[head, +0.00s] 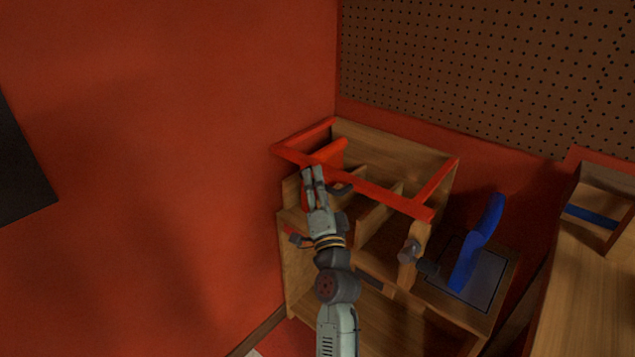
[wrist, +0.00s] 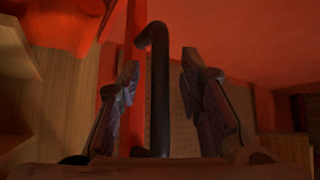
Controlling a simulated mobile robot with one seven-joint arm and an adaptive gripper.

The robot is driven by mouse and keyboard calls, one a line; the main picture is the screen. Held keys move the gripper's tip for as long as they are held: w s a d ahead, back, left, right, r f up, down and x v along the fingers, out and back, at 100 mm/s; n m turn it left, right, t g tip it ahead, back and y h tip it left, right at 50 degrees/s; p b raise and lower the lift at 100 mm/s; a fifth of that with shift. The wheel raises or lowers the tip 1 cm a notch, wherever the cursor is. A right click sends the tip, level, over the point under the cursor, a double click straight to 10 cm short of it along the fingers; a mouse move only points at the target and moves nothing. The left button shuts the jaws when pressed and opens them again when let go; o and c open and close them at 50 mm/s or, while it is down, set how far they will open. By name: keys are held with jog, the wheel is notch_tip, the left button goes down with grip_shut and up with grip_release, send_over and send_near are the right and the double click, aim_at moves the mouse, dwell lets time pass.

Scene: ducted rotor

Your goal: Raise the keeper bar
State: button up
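The keeper bar appears to be the red bar (head: 375,190) across the front top of a wooden cabinet, joined to red side arms. In the wrist view, a red strip (wrist: 132,55) runs upright left of centre. A black bracket-shaped handle (wrist: 158,90) stands beside it, between my fingers. My gripper (head: 314,172) is at the left part of the bar in the head view. In the wrist view, my gripper (wrist: 160,95) is open, with one finger on each side of the handle and visible gaps. A dark piece (head: 343,188) shows just right of my gripper; it may be this handle.
The wooden cabinet (head: 290,265) has inner dividers and stands in a corner by red walls. A blue lever-like piece (head: 478,245) stands over a grey plate at its right. A wooden bench (head: 590,280) is farther right. Pegboard (head: 490,70) covers the back wall.

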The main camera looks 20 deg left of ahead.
jog(key=shift+c, duration=0.2)
grip_shut()
dwell(0.6)
